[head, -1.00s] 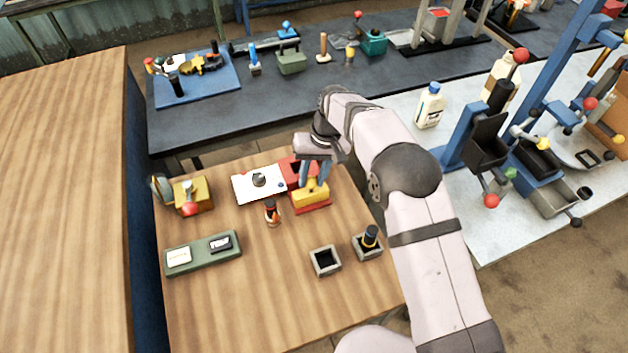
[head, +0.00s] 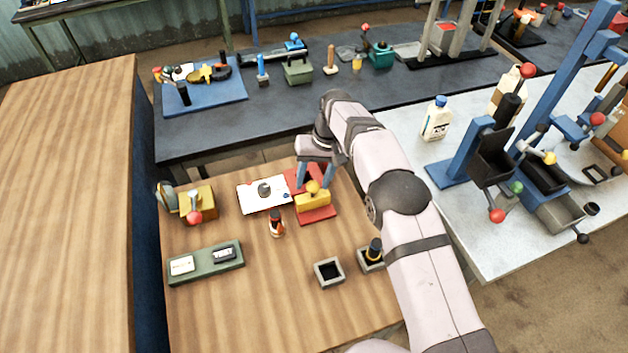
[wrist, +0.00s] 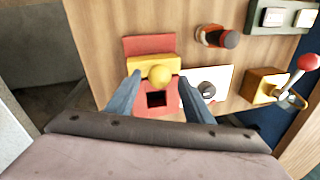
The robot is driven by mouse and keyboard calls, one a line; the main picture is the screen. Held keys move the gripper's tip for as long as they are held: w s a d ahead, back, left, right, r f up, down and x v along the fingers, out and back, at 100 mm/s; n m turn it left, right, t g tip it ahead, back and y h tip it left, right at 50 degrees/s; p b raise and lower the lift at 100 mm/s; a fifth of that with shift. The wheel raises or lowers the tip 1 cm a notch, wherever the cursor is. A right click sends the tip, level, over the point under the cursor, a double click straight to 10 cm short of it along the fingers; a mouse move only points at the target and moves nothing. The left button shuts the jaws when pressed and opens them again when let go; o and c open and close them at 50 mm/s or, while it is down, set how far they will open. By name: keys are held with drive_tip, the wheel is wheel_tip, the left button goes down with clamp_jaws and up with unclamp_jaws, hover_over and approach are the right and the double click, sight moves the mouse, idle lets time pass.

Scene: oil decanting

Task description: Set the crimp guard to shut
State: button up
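The crimp guard appears to be the yellow block with a round yellow knob (head: 312,190) on a red base (head: 316,214). In the wrist view, the yellow knob (wrist: 159,75) stands on the yellow bar (wrist: 135,66) across the red base. A dark square opening (wrist: 156,98) in the base is uncovered beside the bar, on the side nearer my gripper. My gripper (wrist: 160,92) is open, with one finger on each side of the base and nothing held. In the head view, my gripper (head: 315,181) is just behind the knob; whether the fingers touch anything is unclear.
A white card with a dark knob (head: 265,188) and a small red-black bottle (head: 277,224) stand close by. A yellow block with a red-balled lever (head: 194,204), a green tray (head: 205,264) and a grey square socket (head: 328,272) share the wooden table. The table's front is mostly clear.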

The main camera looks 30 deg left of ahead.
drive_tip(key=shift+s, duration=0.1)
drive_tip(key=shift+d+r, duration=0.1)
drive_tip(key=shift+w+d+r+b, duration=0.2)
drive_tip(key=shift+r+b, duration=0.2)
drive_tip(key=shift+r, duration=0.75)
drive_tip(key=shift+w+d+r+b, duration=0.15)
drive_tip(key=shift+r+b, duration=0.2)
drive_tip(key=shift+r, duration=0.85)
drive_tip(key=shift+w+d+r+b, duration=0.15)
drive_tip(key=shift+r+b, duration=0.25)
drive_tip(key=shift+r, duration=0.75)
drive_tip(key=shift+s, duration=0.1)
